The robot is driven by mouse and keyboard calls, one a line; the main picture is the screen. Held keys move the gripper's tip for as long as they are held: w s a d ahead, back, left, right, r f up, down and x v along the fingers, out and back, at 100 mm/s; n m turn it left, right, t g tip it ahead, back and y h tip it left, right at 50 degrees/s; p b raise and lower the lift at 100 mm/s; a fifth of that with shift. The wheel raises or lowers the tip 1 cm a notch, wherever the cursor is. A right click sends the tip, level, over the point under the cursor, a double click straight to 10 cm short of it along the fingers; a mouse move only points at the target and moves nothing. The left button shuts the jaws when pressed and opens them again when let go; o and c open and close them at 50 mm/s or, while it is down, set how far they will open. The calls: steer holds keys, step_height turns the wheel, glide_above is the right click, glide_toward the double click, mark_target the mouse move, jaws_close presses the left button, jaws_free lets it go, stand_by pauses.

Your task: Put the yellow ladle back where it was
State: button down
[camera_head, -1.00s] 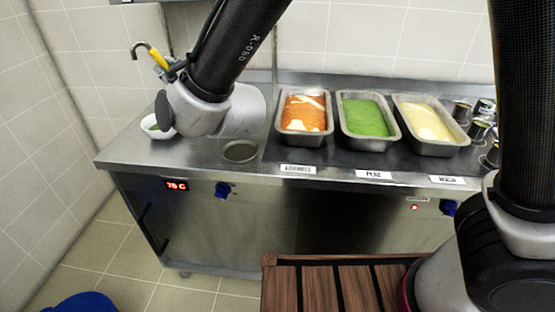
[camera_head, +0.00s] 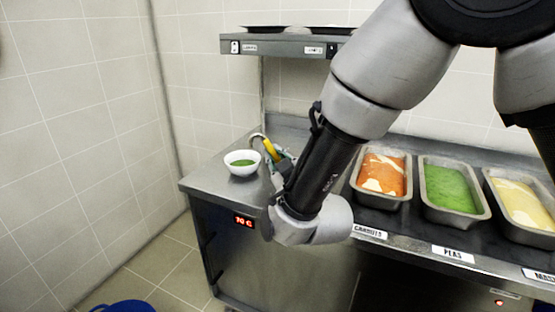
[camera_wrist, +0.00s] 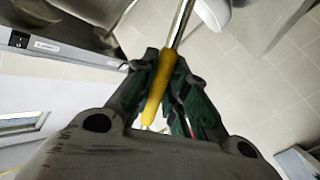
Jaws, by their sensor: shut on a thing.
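The yellow ladle (camera_head: 268,149) has a yellow grip and a hooked metal end. My gripper (camera_head: 277,158) is shut on its yellow grip, just right of the white bowl. In the wrist view the yellow grip (camera_wrist: 162,88) lies between my gripper's green-padded fingers (camera_wrist: 170,82), with a metal shaft running up out of the picture. The ladle's bowl end is hidden in the head view. A white bowl (camera_head: 243,169) with green contents stands on the steel counter (camera_head: 207,184) at its left end.
Trays of orange (camera_head: 381,177), green (camera_head: 449,190) and yellow food (camera_head: 523,206) sit in the counter to the right of my arm. A shelf (camera_head: 285,46) hangs on the wall above. A blue round object (camera_head: 124,306) is on the floor at lower left.

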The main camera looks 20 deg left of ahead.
steer(key=c, duration=1.4)
jaws_free()
steer(key=shift+f, duration=0.1)
steer(key=shift+c, duration=0.2)
steer(key=v, duration=1.2)
steer(key=shift+r, duration=0.2)
steer(key=shift+w, duration=0.1)
